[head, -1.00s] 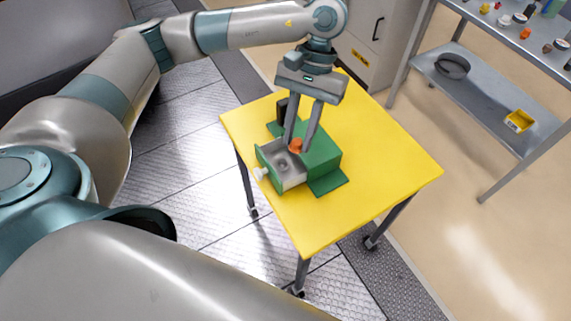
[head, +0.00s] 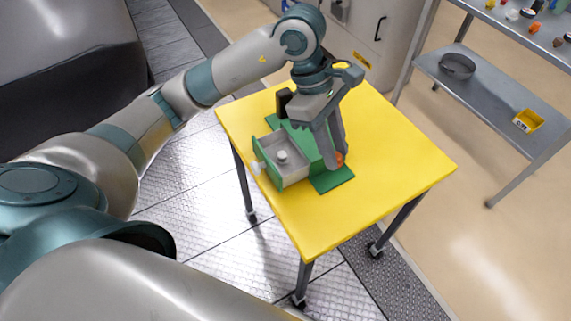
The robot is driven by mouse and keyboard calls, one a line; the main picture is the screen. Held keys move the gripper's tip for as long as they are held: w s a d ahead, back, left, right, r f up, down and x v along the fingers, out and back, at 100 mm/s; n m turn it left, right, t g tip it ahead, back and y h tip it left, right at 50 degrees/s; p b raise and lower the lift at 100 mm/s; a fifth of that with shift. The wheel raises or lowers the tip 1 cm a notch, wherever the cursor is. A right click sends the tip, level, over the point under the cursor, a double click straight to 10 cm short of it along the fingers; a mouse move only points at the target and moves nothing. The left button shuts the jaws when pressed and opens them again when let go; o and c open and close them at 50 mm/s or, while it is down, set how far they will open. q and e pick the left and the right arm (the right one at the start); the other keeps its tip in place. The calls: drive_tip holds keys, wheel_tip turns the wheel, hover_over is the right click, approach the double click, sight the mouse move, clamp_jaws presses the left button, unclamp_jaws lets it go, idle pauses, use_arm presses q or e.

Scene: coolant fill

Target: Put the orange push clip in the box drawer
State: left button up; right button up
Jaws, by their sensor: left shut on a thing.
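The orange push clip (head: 340,158) is a small orange piece between the fingertips of my left gripper (head: 336,160), which point down over the right side of the green box. The gripper is shut on the clip, and the fingers hide part of it. The green box (head: 302,137) stands on the table, partly hidden behind the gripper. Its box drawer (head: 294,176) is pulled out toward the lower left, with a grey inside and a pale knob on its green front. A small pale round thing (head: 282,156) shows inside the drawer. My right gripper is not in view.
The yellow table (head: 390,160) is clear to the right and front of the box. A dark block (head: 284,103) stands behind the box. A grey shelf unit (head: 490,90) at the right holds small parts, a round dark pan (head: 457,66) and a yellow bin (head: 528,120).

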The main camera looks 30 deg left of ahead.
use_arm(q)
drive_tip(key=shift+d+n, duration=0.1)
drive_tip(key=shift+n, duration=0.4)
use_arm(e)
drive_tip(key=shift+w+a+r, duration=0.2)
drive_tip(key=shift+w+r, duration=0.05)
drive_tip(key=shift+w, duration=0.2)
use_arm(q)
drive_tip(key=shift+w+a+f, duration=0.1)
drive_tip(key=shift+a+f, duration=0.15)
drive_tip(key=shift+a, duration=0.2)
drive_tip(key=a+f+p, duration=0.1)
drive_tip(key=a+f, duration=0.1)
drive_tip(key=a, duration=0.1)
drive_tip(key=a+f+p, duration=0.1)
drive_tip(key=a+f, duration=0.1)
drive_tip(key=a, duration=0.2)
drive_tip(key=a+f+p, duration=0.1)
drive_tip(key=a+f, duration=0.1)
drive_tip(key=a, duration=0.1)
drive_tip(key=shift+w+a+f, duration=0.2)
drive_tip(key=shift+a, duration=0.15)
drive_tip(key=shift+f, duration=0.1)
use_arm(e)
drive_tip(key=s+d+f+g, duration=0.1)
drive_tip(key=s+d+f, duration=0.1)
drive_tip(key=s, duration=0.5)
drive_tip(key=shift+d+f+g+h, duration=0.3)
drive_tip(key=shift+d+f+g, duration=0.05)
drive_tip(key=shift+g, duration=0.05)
